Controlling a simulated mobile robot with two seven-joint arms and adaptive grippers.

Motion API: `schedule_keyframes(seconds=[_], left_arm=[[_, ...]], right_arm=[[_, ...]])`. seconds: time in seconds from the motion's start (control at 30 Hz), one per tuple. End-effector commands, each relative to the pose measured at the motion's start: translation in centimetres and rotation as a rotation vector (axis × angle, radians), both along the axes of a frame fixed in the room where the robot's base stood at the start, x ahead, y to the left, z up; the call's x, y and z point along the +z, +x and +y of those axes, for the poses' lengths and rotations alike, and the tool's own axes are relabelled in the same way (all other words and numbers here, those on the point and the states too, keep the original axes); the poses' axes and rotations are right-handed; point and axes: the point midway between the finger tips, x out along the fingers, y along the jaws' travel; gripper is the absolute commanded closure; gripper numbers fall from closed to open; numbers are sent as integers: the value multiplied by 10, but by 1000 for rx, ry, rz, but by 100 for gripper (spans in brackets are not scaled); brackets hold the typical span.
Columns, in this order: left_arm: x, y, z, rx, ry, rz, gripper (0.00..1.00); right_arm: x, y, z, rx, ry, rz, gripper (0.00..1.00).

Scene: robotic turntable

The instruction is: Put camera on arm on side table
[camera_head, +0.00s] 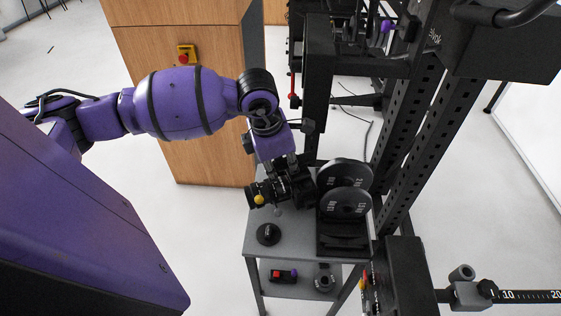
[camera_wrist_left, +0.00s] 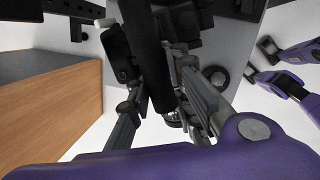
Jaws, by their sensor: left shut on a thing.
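A black camera (camera_head: 273,190) with a lens pointing left and a small yellow knob is in the head view, just above the grey side table (camera_head: 288,236). My left gripper (camera_head: 283,170) comes down from above and is shut on the camera. In the left wrist view the fingers of my left gripper (camera_wrist_left: 165,95) close around a dark part of the camera (camera_wrist_left: 150,45). Whether the camera touches the table top is hard to tell. The right gripper cannot be made out in the head view.
Black weight plates (camera_head: 345,202) stand in a holder on the table's right side. A small round black object (camera_head: 268,234) lies at the front left. A lower shelf (camera_head: 300,288) holds small items. A wooden cabinet (camera_head: 185,100) and black metal frame (camera_head: 420,130) stand close by.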

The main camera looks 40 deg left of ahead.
Motion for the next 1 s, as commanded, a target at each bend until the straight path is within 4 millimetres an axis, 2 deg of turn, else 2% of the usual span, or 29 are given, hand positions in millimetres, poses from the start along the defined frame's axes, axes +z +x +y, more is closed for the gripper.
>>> schedule_keyframes(seconds=[0.13, 0.57, 0.6, 0.73, 1.0], left_arm=[[-12, 2, -1, -1, -1, -7, 100], [-18, 1, 0, -1, 0, -6, 100], [-20, -1, 0, 0, 1, 1, 80], [-19, -1, 0, 0, 1, 1, 63], [-20, -1, 0, 0, 1, 1, 62]], right_arm=[[3, 3, 0, 1, 1, -8, 100], [-3, 0, 0, 2, 0, 1, 100], [-2, 0, 0, 2, 0, 1, 100], [-3, -1, 0, 2, -1, 3, 100], [-3, -1, 0, 2, -1, 3, 100]])
